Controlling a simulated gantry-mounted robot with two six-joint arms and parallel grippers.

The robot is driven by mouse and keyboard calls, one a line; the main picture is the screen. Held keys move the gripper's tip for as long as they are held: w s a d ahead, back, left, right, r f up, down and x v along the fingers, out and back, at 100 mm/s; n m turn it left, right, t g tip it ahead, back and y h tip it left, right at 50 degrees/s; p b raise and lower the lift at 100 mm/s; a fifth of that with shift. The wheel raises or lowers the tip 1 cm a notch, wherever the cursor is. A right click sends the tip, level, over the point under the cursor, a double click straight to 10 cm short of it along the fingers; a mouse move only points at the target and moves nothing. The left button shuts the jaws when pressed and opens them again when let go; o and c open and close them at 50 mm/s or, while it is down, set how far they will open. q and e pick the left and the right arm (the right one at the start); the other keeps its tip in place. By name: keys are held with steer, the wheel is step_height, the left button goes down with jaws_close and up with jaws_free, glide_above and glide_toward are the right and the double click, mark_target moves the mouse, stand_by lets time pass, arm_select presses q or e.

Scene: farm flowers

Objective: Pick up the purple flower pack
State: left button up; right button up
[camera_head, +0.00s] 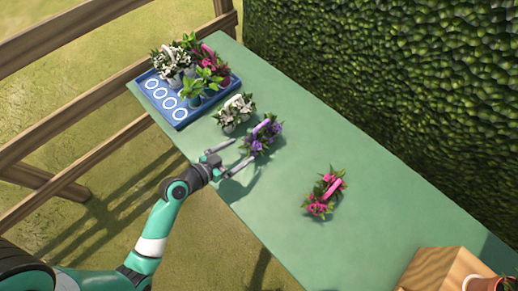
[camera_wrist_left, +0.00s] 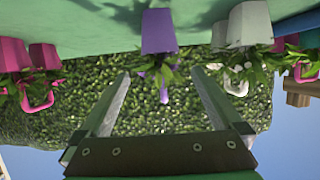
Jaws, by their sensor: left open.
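The purple flower pack (camera_head: 262,136), with green leaves and a purple handle, stands on the green table (camera_head: 300,135) in the head view. My left gripper (camera_head: 244,150) is open and empty. Its two fingers point toward the purple pack from the table's near edge, with their tips close to it. In the left wrist view, which is upside down, the purple pack's pot (camera_wrist_left: 158,32) appears straight ahead between and beyond the open fingertips (camera_wrist_left: 158,74). My right gripper is not in view.
A white flower pack (camera_head: 234,113) stands close beside the purple one. A pink flower pack (camera_head: 323,193) stands apart to the right. A blue tray (camera_head: 160,92) holding several packs is at the far left. A wooden crate (camera_head: 436,270) is at lower right. A hedge (camera_head: 400,80) lines the back.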

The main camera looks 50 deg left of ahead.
mark_target(262, 137)
arm_select(q)
steer(key=shift+s+d+f, duration=0.15)
steer(key=shift+s+f, duration=0.15)
steer(key=shift+s, duration=0.05)
steer(key=shift+w, duration=0.25)
steer(key=b+x, duration=0.1)
steer(key=x, duration=0.5)
steer(key=shift+w+b, duration=0.15)
steer(key=shift+b, duration=0.2)
steer(key=shift+w, duration=0.35)
steer(key=x, duration=0.1)
steer(key=b+x, duration=0.1)
steer(key=x, duration=0.1)
steer(key=b+x, duration=0.1)
steer(key=x, duration=0.1)
steer(key=shift+w+a+r, duration=0.15)
steer(key=shift+a+r, duration=0.05)
steer(key=shift+a, duration=0.05)
steer(key=shift+c, duration=0.6)
jaws_close()
